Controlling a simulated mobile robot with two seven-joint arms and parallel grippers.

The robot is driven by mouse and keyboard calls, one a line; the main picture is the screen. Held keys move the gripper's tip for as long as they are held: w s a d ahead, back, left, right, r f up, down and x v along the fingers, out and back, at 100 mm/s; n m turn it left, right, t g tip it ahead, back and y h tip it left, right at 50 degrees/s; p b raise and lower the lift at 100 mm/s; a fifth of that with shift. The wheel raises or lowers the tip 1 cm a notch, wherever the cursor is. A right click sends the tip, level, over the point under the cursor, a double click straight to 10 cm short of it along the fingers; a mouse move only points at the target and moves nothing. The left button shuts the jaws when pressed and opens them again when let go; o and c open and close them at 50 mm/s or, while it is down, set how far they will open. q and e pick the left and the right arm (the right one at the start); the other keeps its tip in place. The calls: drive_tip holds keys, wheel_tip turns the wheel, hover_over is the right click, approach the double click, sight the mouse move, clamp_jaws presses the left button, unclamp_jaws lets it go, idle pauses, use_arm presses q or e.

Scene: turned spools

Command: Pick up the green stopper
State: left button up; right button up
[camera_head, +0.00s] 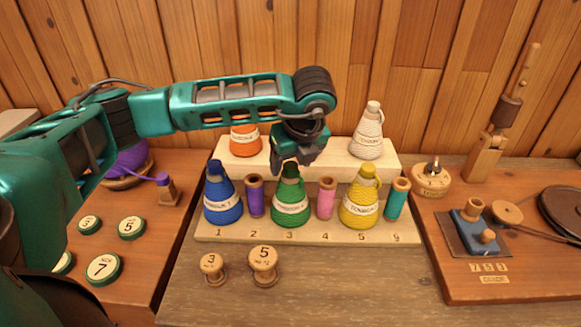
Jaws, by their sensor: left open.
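The green stopper (290,171) is the dark green top of the green wound cone (291,207), which stands upright at the middle of the front step of the wooden rack (300,237). My left gripper (292,161) points down directly above the stopper, open, with its fingers close to the stopper's top. I cannot tell whether the fingers touch it or reach around it. The gripper covers part of the rack behind. My right gripper is not in view.
A blue cone (222,203) and a yellow cone (359,207) stand either side, with purple (254,197), pink (326,198) and teal (396,199) spools between and beside them. Orange (245,142) and white (367,137) cones stand behind. Two wooden spools (263,262) stand in front.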

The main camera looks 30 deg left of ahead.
use_arm(q)
drive_tip(key=shift+f, duration=0.1)
drive_tip(key=shift+c, duration=0.2)
drive_tip(key=c, duration=1.1)
drive_tip(key=shift+o, duration=0.2)
drive_tip(key=shift+r, duration=0.2)
